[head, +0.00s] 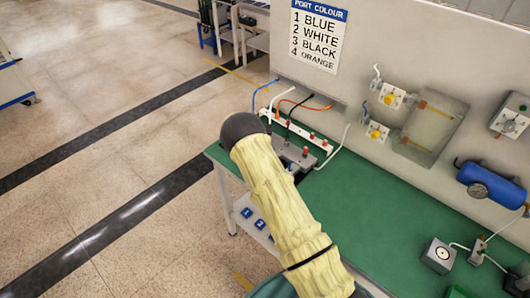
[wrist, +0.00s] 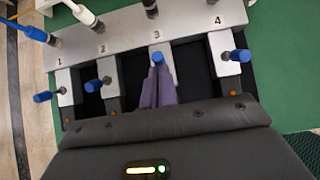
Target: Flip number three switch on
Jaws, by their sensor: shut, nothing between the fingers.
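A grey switch box (wrist: 125,32) with stations numbered 1 to 4 fills the upper part of the wrist view. Each station has a blue-tipped lever. Lever three (wrist: 158,57) stands below the printed 3; I cannot tell its on or off position. My gripper (wrist: 157,80) is shut, its purple fingers together just below lever three's blue tip. I cannot tell whether they touch it. Lever one (wrist: 43,97), lever two (wrist: 93,85) and lever four (wrist: 240,55) stand to the sides. In the head view, my arm hides my gripper and part of the box.
Blue (wrist: 32,32), white (wrist: 86,16) and black (wrist: 150,7) plugs sit along the box's far edge. A wall sign (head: 319,36) lists port colours, 3 being black. The green bench (head: 375,200) is clear to the box's right. A blue tank (head: 490,185) is farther right.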

